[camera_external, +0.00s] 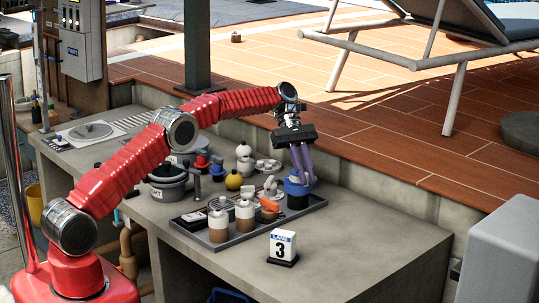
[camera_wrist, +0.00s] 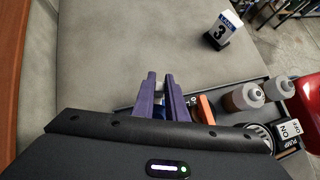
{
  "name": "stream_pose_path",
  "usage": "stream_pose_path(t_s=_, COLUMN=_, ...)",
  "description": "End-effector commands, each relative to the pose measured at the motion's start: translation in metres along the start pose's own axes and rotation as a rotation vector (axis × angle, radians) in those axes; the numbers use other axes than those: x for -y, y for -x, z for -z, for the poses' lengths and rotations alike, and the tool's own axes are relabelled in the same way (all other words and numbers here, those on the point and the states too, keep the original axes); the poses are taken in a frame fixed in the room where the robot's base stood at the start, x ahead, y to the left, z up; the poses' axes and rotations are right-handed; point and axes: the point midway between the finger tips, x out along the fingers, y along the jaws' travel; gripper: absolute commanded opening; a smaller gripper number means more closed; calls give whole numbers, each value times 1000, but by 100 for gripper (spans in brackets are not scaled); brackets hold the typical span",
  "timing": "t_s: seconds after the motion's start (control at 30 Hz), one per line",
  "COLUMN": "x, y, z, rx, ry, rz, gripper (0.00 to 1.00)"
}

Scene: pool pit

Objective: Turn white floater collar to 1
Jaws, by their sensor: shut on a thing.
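My gripper (camera_external: 302,180) points down at the right end of the dark tray, its purple fingers closed around the top of a blue round thing with a dark base (camera_external: 297,201). In the wrist view, a small white part and some blue (camera_wrist: 159,104) show between the fingers (camera_wrist: 160,90). This looks like the floater with its collar, but the fingers hide most of it. No number on the collar can be read. A white round thing with a knob (camera_external: 245,166) stands behind the tray, apart from my gripper.
The dark tray (camera_external: 223,246) also holds brown-and-white bottles (camera_external: 218,226) and an orange thing (camera_external: 268,205). A sign marked 3 (camera_external: 283,246) stands in front. The counter's right end is clear.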

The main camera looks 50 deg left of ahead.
Motion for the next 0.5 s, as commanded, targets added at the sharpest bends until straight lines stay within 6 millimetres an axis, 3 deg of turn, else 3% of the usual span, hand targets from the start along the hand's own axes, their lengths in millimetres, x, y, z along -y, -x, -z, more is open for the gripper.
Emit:
stream_pose_path(t_s=0.3, x=0, y=0, z=0, rx=0, ry=0, rz=0, gripper=31)
stream_pose_path(t_s=0.5, x=0, y=0, z=0, rx=0, ry=1, rz=-1, gripper=31)
